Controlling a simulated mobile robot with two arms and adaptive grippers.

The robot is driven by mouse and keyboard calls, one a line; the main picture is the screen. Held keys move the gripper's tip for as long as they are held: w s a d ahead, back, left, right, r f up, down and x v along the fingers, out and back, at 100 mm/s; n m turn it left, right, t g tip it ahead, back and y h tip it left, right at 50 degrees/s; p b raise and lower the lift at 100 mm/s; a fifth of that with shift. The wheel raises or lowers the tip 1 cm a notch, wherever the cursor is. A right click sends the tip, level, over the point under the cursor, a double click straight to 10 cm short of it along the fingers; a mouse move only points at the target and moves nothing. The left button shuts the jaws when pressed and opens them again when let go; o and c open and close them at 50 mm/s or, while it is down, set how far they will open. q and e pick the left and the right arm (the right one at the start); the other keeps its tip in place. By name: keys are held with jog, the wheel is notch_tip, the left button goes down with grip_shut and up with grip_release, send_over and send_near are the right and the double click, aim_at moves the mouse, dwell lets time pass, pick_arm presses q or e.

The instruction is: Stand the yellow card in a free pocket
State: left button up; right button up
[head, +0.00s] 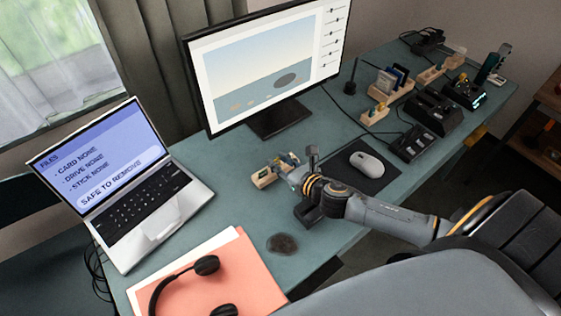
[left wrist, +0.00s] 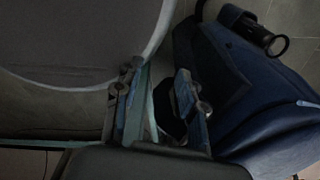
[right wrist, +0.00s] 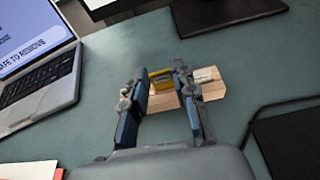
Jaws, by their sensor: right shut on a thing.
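The yellow card (right wrist: 161,79) is between the fingertips of my right gripper (right wrist: 160,77) in the right wrist view, and the fingers are shut on it. It is at a small wooden holder (right wrist: 214,88), which also shows in the head view (head: 264,178). The card overlaps the holder's pocket area; I cannot tell whether its lower edge is inside a pocket. In the head view my right gripper (head: 294,172) is over the holder's right end and hides part of it. My left gripper (left wrist: 160,90) is open and empty, away from the table top.
A laptop (head: 125,195) stands at left and a monitor (head: 265,65) behind the holder. A mouse (head: 366,163) lies on a dark pad to the right. Headphones (head: 206,266) lie on a folder in front. More wooden holders (head: 374,116) and black devices (head: 433,112) stand at the back right.

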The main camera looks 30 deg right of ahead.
jog(key=shift+f+b, duration=0.55)
jog(key=shift+f, duration=0.35)
jog(key=o, duration=0.8)
jog(key=v, duration=1.2)
